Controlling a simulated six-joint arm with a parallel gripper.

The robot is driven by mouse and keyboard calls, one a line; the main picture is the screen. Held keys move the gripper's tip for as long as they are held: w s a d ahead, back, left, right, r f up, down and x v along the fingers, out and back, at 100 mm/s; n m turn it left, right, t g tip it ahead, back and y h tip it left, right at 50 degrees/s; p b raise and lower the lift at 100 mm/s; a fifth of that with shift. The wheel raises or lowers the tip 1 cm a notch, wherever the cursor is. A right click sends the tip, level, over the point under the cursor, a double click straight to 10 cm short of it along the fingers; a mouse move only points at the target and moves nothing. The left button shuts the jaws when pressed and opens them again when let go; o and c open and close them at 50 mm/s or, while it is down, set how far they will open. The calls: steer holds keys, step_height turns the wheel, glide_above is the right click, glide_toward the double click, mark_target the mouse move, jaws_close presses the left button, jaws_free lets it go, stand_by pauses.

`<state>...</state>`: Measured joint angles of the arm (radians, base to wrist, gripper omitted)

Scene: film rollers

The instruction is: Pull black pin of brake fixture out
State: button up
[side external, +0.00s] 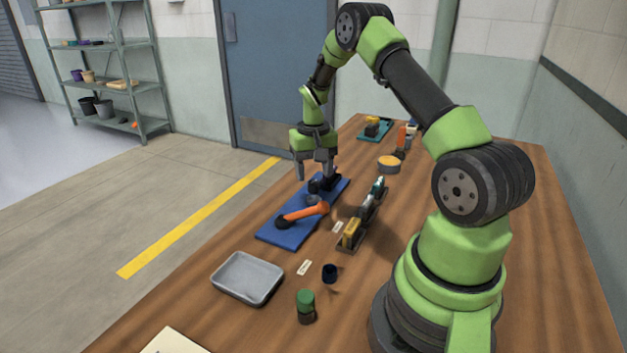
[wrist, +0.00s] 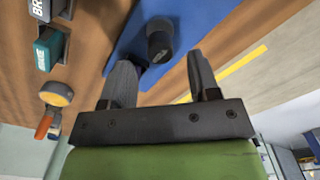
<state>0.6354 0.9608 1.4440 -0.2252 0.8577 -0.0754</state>
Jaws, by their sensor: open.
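The brake fixture shows as a blue base plate (side external: 287,232) on the table, with an orange lever (side external: 302,213) with a dark end and black parts (side external: 322,184) towards its far end. In the wrist view, a black cylindrical part (wrist: 160,42), which looks like the pin, stands on the blue plate (wrist: 125,45). My gripper (side external: 314,176) points down over the far end of the plate, its fingers apart. In the wrist view, my gripper (wrist: 160,68) is open, with the black part seen between and just beyond its fingertips. I cannot tell whether they touch it.
A rack (side external: 349,244) holding several items stands right of the plate. A grey tray (side external: 247,277), a dark cup (side external: 329,273) and a green-topped jar (side external: 306,305) are nearer. A yellow-topped round container (side external: 389,164) and a teal fixture (side external: 372,133) are further back.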

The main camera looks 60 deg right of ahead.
mark_target(313, 182)
step_height(313, 182, up, 7)
steer(key=shift+f, duration=0.15)
